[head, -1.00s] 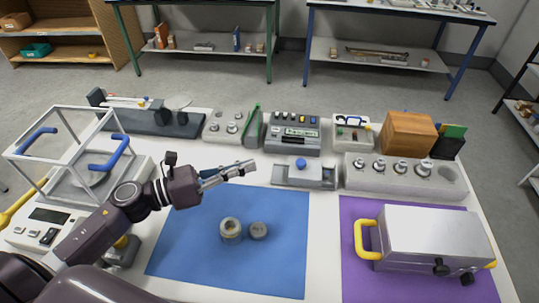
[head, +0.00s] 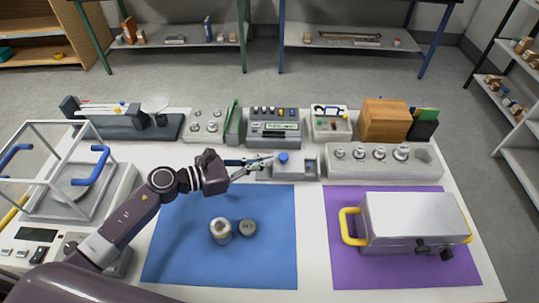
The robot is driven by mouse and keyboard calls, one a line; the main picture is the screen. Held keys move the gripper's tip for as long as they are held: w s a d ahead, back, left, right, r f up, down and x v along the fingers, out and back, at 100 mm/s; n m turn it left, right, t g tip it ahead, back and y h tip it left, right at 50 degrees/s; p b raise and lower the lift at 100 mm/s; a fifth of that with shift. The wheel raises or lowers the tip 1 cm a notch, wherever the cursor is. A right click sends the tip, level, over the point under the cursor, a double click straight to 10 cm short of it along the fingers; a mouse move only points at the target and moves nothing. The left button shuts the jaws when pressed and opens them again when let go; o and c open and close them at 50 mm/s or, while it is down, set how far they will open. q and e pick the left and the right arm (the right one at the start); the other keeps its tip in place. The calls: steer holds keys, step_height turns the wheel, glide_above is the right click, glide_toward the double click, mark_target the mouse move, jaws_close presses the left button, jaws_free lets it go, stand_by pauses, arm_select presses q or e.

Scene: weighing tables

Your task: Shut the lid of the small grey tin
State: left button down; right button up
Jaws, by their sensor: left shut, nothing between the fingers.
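A small grey box with a blue knob (head: 307,168) stands behind the blue mat and looks like the small grey tin. The blue knob (head: 283,158) sits on its top; I cannot tell how far its lid is shut. My left gripper (head: 267,161) is shut and empty, with its fingertips close to the left of the knob. I cannot tell whether they touch it. The fingers hide part of the box's left side. My right gripper is not in view.
Two round grey metal pieces (head: 220,230) stand on the blue mat (head: 190,260). A silver case (head: 412,220) with yellow handles is on the purple mat (head: 350,275). A block of weights (head: 385,168) stands right of the box, a keypad device (head: 274,130) behind it.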

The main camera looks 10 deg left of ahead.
mark_target(285, 168)
arm_select(q)
steer(key=shift+x, duration=0.95)
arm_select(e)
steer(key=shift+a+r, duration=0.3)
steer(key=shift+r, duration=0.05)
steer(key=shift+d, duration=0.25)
arm_select(q)
steer(key=d, duration=0.2)
steer(key=w+d+p, duration=0.1)
steer(key=d, duration=0.1)
steer(key=shift+d, duration=0.1)
steer(key=shift+s, duration=0.1)
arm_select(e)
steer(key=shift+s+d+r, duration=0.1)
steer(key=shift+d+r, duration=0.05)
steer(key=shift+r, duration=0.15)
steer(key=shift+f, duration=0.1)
